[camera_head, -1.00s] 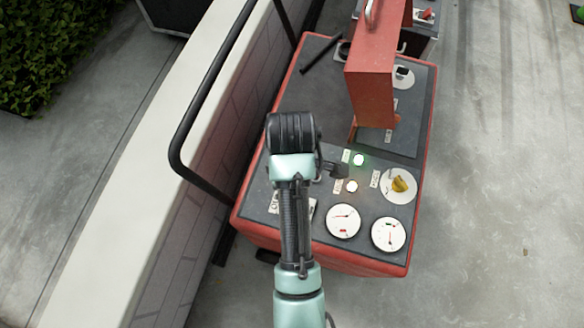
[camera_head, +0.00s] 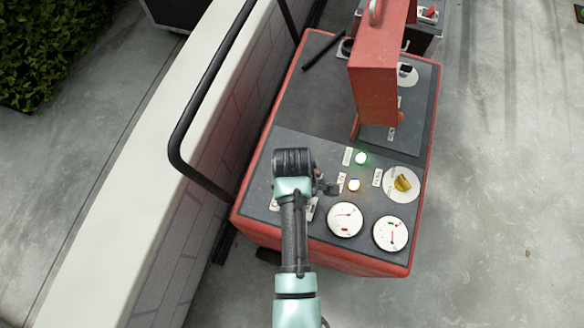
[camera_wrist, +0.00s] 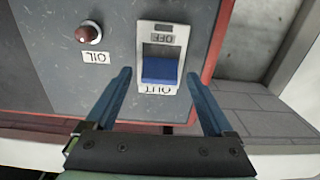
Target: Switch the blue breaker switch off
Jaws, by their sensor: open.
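The blue breaker switch (camera_wrist: 159,70) is in the wrist view, set in a white frame with "OFF" at its upper end and "OUT" at its lower end, both labels upside down. My gripper (camera_wrist: 160,82) is open, with one finger on each side of the switch's white frame. Whether the fingers touch the panel cannot be told. In the head view my gripper (camera_head: 328,187) is over the left part of the red machine's grey panel (camera_head: 300,148), and my arm mostly hides the switch there.
In the head view, two gauges (camera_head: 345,220), a yellow knob (camera_head: 402,182) and a raised red cover (camera_head: 375,85) are on the machine. A black rail (camera_head: 205,95) and low wall stand left.

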